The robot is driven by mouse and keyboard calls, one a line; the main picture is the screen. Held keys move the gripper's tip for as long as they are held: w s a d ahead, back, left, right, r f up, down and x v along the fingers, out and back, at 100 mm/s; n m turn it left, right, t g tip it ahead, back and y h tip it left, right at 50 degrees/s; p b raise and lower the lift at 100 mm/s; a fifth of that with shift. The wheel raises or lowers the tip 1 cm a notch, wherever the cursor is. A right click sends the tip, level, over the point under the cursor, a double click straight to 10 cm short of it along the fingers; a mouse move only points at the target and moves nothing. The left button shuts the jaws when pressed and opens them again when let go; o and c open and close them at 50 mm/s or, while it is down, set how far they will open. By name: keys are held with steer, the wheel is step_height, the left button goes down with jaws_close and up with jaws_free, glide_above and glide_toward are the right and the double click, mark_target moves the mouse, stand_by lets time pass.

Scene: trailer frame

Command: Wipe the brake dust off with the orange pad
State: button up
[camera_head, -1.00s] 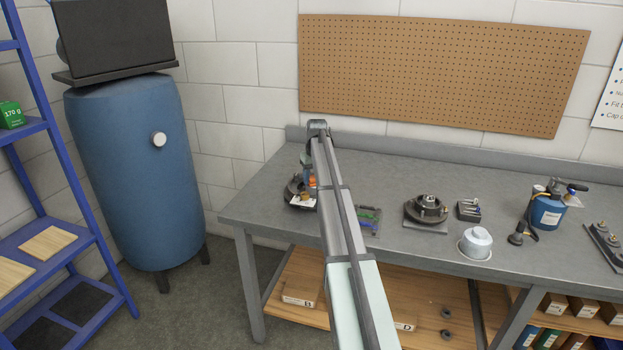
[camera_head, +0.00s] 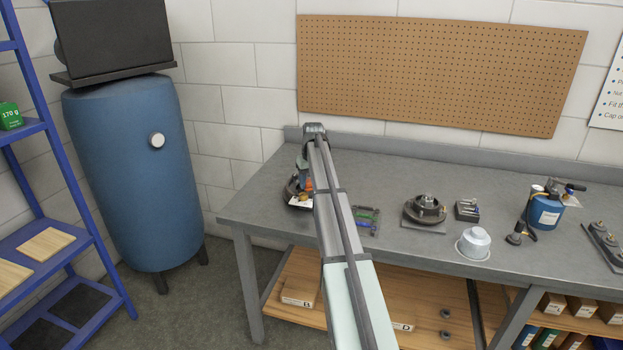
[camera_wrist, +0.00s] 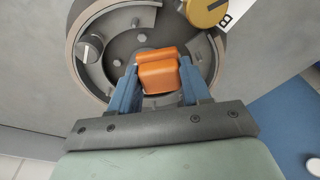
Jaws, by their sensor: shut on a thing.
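In the wrist view my gripper (camera_wrist: 158,85) has its blue fingers shut on the orange pad (camera_wrist: 158,76). The pad is over a round grey metal hub or brake part (camera_wrist: 118,20) with several studs and a raised rim. I cannot tell whether the pad touches its face. In the head view the pad (camera_head: 309,184) is a small orange spot beside my arm at the left end of the bench, over the dark round part (camera_head: 291,191). My arm hides most of both. No brake dust can be made out clearly.
The grey bench (camera_head: 400,175) also carries a second hub (camera_head: 426,207), a white cap (camera_head: 474,243) and a blue torch bottle (camera_head: 545,212). A brass-coloured disc (camera_wrist: 205,10) and a tag marked B (camera_wrist: 229,17) lie beside the hub. A blue tank (camera_head: 140,190) stands left.

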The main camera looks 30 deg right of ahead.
step_height(320, 180, up, 3)
steer(key=shift+f, duration=0.2)
steer(key=shift+r, duration=2.8)
